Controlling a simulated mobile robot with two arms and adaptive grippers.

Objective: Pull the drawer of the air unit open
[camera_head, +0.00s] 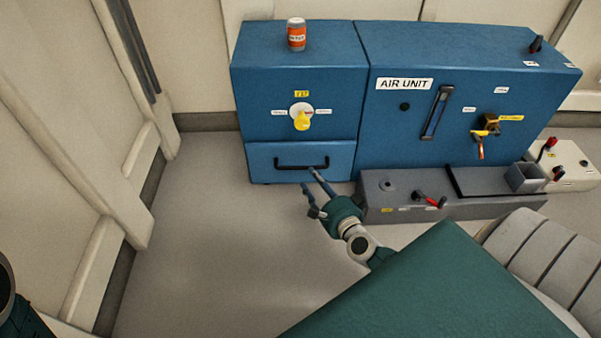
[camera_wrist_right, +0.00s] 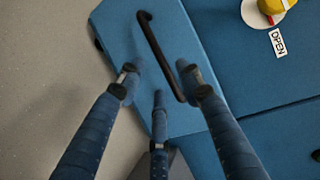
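The blue air unit (camera_head: 402,127) stands on the floor against the back wall. Its drawer (camera_head: 262,164) is the lower left panel, seen flush with the front, with a dark bar handle (camera_head: 302,166). My right gripper (camera_head: 308,178) is open just in front of the drawer, below the right half of the handle. In the right wrist view, the handle (camera_wrist_right: 158,50) runs slantwise between the spread fingers of the gripper (camera_wrist_right: 157,75). I cannot tell if any finger touches it. My left gripper is not in view.
A yellow knob (camera_head: 302,121) is above the drawer, and an orange-labelled can (camera_head: 296,34) stands on top of the unit. A grey box (camera_head: 400,205) lies on the floor right of the drawer. The floor (camera_head: 210,240) left and in front is clear.

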